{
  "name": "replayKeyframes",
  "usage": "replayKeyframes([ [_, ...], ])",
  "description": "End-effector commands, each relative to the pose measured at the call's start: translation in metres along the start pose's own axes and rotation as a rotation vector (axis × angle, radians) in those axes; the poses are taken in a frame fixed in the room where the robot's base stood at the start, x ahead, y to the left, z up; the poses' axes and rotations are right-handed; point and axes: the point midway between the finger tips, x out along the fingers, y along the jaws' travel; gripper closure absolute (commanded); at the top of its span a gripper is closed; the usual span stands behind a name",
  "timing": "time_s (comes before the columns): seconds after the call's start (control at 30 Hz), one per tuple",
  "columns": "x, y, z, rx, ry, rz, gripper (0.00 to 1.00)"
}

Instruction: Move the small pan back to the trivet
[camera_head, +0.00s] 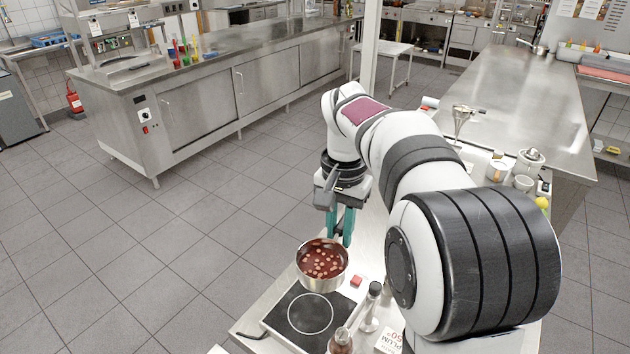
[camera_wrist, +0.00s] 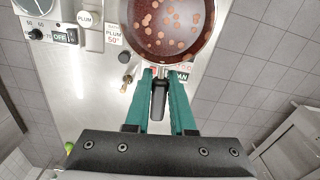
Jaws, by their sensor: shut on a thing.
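The small pan (camera_head: 323,262) is steel and holds dark red sauce with several round pale slices. It also shows at the top of the wrist view (camera_wrist: 168,30), level as far as I can see. My gripper (camera_head: 340,240) points down behind the pan, its teal fingers shut on the dark handle (camera_wrist: 158,100), which lies between them in the wrist view. The pan is by the far edge of the black hotplate (camera_head: 300,322); I cannot tell how high it is above the bench. I cannot make out a trivet in either view.
Cups (camera_head: 498,171) and a lidded pot (camera_head: 528,163) are farther back. Open floor lies left of the bench.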

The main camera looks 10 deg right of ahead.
Motion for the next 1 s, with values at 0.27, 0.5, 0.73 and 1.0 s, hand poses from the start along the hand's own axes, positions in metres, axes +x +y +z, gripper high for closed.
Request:
replayKeyframes([
  [0.27, 0.056, -0.004, -0.09, 0.947, -0.002, 0.002, 1.0],
  [0.5, 0.115, 0.009, -0.151, 1.723, -0.002, 0.001, 1.0],
  [0.73, 0.15, 0.018, -0.172, 2.061, -0.003, 0.001, 1.0],
  [1.0, 0.206, 0.019, -0.172, 2.078, -0.001, 0.0, 1.0],
])
